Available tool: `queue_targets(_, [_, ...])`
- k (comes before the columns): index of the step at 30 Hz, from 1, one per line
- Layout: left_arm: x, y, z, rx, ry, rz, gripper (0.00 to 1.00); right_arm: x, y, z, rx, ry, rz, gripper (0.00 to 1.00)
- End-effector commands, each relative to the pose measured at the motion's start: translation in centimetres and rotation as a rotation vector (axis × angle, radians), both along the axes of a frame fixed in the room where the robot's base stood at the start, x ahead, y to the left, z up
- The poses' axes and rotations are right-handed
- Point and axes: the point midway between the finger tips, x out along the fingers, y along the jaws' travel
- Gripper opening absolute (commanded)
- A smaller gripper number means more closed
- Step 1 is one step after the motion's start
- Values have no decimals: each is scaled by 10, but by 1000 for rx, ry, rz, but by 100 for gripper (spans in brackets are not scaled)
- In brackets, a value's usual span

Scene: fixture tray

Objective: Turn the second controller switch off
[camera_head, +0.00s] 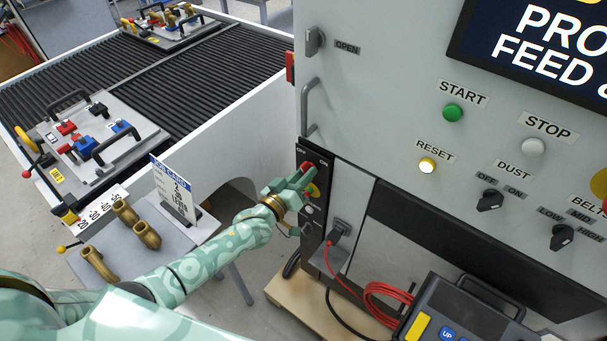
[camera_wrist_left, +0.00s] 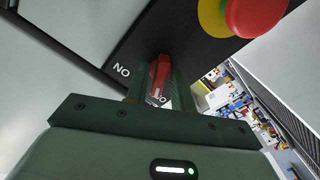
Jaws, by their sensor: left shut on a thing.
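The black switch panel (camera_head: 312,240) on the side of the grey cabinet carries a red rotary switch (camera_head: 307,166) below OFF and ON labels. My left gripper (camera_head: 301,178) reaches it from the left and is shut on its red handle. In the left wrist view the handle (camera_wrist_left: 159,80) stands between the two fingers (camera_wrist_left: 153,88) of my left gripper. My right gripper is not in view.
A red emergency button on yellow (camera_wrist_left: 255,14) sits close to the handle. The cabinet front has a DUST knob (camera_head: 490,200), a BELT knob (camera_head: 564,237) and START (camera_head: 453,112) and STOP (camera_head: 533,147) buttons. A red cable (camera_head: 385,300) hangs below. A job card (camera_head: 174,190) stands at left.

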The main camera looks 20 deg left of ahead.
Motion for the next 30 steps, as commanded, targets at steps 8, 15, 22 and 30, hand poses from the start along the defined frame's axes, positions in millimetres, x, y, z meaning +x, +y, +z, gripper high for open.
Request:
queue_targets(8, [0,0,0,0,0,1,33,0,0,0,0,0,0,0])
queue_targets(15, [-5,2,0,1,0,0,33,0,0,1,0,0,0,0])
queue_targets(22, [-48,17,-1,3,4,0,33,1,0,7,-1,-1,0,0])
queue_targets(30, [-116,42,-2,2,4,0,33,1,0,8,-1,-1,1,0])
